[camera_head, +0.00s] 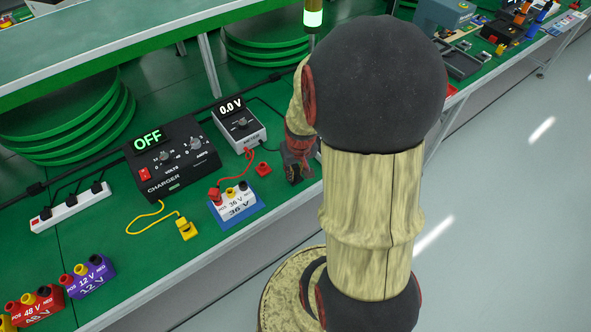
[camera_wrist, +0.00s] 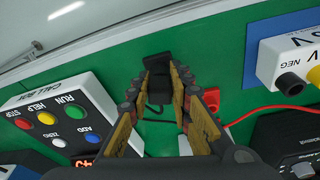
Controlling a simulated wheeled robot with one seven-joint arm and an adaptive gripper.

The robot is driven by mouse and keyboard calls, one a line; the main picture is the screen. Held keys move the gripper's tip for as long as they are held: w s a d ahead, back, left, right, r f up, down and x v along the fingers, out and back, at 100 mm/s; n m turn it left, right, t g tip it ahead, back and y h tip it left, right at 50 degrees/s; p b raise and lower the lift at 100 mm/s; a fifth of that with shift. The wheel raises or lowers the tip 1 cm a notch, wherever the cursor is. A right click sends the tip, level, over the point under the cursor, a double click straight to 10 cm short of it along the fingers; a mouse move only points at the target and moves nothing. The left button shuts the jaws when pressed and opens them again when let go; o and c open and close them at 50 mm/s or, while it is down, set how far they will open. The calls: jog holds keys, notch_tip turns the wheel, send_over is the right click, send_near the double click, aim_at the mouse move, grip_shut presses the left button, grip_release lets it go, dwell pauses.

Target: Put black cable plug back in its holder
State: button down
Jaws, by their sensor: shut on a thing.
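My gripper (camera_head: 297,172) is low over the green table's front edge, right of the 36 V battery block. In the wrist view, my gripper (camera_wrist: 163,82) is shut on the black cable plug (camera_wrist: 158,66), a dark block between the fingertips. A dark strand hangs below it, between the fingers. I cannot make out a separate black holder; it may be hidden behind the plug or fingers. A red holder (camera_head: 262,170) sits just left of my gripper; it also shows beside the right finger in the wrist view (camera_wrist: 212,99).
The 36 V block (camera_head: 233,203) has a red plug on its POS side. The voltmeter (camera_head: 239,124) reads 0.0 V, and the charger (camera_head: 172,155) reads OFF. A call box (camera_wrist: 62,118) with colored buttons is left of my fingers in the wrist view. A yellow plug (camera_head: 186,229) lies loose.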

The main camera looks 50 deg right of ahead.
jog(key=c, duration=1.5)
grip_release()
jog(key=shift+c, duration=0.2)
jog(key=shift+r, duration=0.1)
jog(key=shift+w+d+p+v, duration=0.15)
jog(key=shift+w+p+v, duration=0.05)
jog(key=shift+p+v, duration=0.9)
jog(key=shift+w+d+p+v, duration=0.2)
jog(key=shift+p+v, duration=0.75)
jog(key=shift+v, duration=0.35)
jog(key=shift+w+d+p+v, duration=0.1)
jog(key=shift+w+p+v, duration=0.1)
jog(key=shift+p+v, duration=0.9)
jog(key=shift+a+r, duration=0.1)
jog(key=shift+r, duration=0.1)
jog(key=s+a+r+n+t, duration=0.1)
jog(key=a+r+n, duration=0.2)
jog(key=a+r, duration=0.9)
jog(key=s+a+r+n+t+y, duration=0.1)
jog(key=a+r+n+t, duration=0.1)
jog(key=a+r, duration=1)
jog(key=shift+s+a+n+t, duration=0.35)
jog(key=shift+a+n, duration=0.25)
jog(key=shift+a, duration=0.3)
